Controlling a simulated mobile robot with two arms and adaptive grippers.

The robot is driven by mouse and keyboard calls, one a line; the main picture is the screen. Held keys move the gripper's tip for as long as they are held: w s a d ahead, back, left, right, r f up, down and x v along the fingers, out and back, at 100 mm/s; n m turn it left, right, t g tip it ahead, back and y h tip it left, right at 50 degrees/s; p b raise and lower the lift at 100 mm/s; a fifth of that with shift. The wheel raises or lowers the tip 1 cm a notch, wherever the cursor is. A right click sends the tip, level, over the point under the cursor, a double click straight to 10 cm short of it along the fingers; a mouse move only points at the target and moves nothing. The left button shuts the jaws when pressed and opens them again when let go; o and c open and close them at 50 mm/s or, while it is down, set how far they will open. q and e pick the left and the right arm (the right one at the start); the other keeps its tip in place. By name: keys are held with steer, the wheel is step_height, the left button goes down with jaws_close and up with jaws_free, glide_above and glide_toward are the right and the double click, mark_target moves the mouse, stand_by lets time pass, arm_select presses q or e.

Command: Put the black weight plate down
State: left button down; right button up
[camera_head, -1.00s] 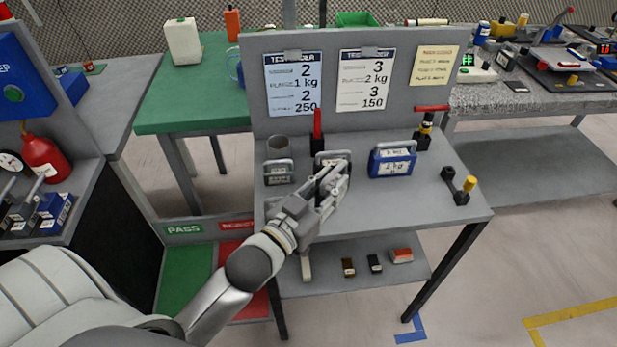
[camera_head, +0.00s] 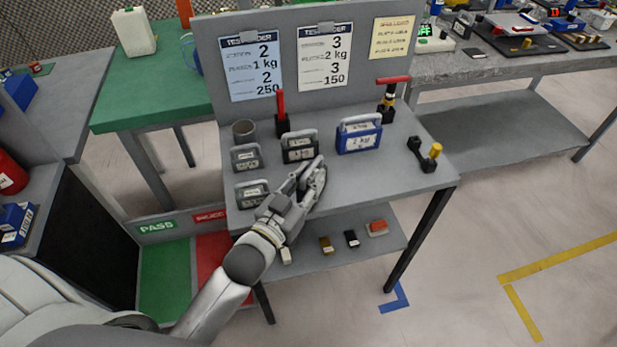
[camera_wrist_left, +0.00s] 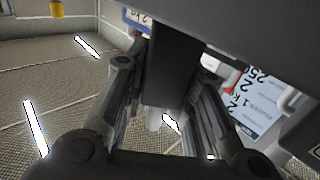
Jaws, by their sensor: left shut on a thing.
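The black weight plate (camera_head: 299,150) has a grey handle and a white label. In the head view it is upright at the middle of the grey bench top, just beyond and left of my left gripper's fingertips. My left gripper (camera_head: 316,168) is shut on it; the fingers hide part of the contact. In the left wrist view a dark block (camera_wrist_left: 170,75) sits between the two fingers of the gripper (camera_wrist_left: 165,85). I cannot tell whether the plate's underside touches the bench. My right gripper is not in view.
A red-handled tool (camera_head: 282,115), a cup (camera_head: 244,130) and a dumbbell-like part (camera_head: 425,153) are also on the bench. Bare bench top (camera_head: 385,180) lies to the right.

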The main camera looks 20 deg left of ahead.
arm_select(q)
steer(key=c, duration=1.6)
jaws_free()
steer(key=shift+f, duration=0.15)
steer(key=shift+c, duration=0.2)
steer(key=o, duration=0.4)
steer(key=shift+o, duration=0.2)
steer(key=shift+r, duration=0.2)
steer(key=s+a+b, duration=0.1)
steer(key=s+a, duration=0.1)
steer(key=s, duration=0.9)
steer(key=shift+s+a, duration=0.15)
steer(key=shift+s, duration=0.25)
steer(key=shift+f, duration=0.1)
